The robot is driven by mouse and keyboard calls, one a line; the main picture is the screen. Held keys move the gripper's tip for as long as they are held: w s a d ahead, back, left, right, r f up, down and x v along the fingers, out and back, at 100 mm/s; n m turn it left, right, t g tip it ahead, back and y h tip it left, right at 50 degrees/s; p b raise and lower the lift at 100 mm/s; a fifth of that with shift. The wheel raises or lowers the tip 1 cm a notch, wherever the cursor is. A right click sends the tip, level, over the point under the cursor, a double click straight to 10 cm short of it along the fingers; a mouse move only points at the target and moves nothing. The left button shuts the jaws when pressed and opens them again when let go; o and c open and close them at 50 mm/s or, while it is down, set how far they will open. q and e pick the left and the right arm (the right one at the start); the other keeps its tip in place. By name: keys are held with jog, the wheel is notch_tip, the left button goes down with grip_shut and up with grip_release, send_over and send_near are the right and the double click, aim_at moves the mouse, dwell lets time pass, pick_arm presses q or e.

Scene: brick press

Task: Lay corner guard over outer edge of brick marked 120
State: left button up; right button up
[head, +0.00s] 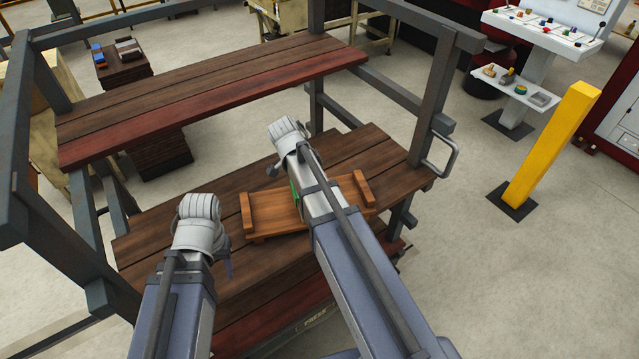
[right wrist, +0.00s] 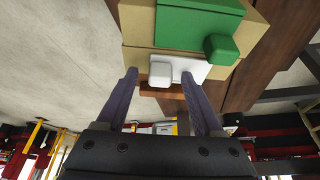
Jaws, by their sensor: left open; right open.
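In the right wrist view a tan block (right wrist: 135,25) carries a green piece (right wrist: 195,20) with a green knob (right wrist: 221,49). Along the block's near edge lies a white piece (right wrist: 190,67) with a white knob (right wrist: 160,75). My right gripper (right wrist: 160,80) is open, its fingers either side of the white knob; I cannot tell whether they touch it. No number 120 is readable. In the head view my right arm hides most of this, leaving a green sliver (head: 295,194). My left gripper (head: 229,268) is open, mostly hidden by its wrist, left of the wooden tray (head: 270,216).
The tray rests on the lower shelf (head: 165,235) of a grey-framed rack. An upper shelf (head: 215,85) and rack posts (head: 432,95) stand close to the arms. A yellow post (head: 550,145) and a control desk (head: 545,30) are at the right, with open floor between.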

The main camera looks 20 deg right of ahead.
jog(key=shift+r, duration=0.1)
jog(key=p+v, duration=0.7)
jog(key=shift+r, duration=0.3)
jog(key=shift+a, duration=0.15)
jog(key=s+a+f+n+y+b, duration=0.1)
jog(key=s+a+f+n+b, duration=0.2)
jog(key=s+a+n, duration=0.4)
jog(key=s+a+f+n+y+b, duration=0.2)
jog(key=s+a+f+n+b, duration=0.2)
jog(key=n, duration=1.2)
jog(key=shift+s+a+f, duration=1.1)
jog(key=shift+s+a, duration=0.95)
jog(key=shift+a, duration=1.05)
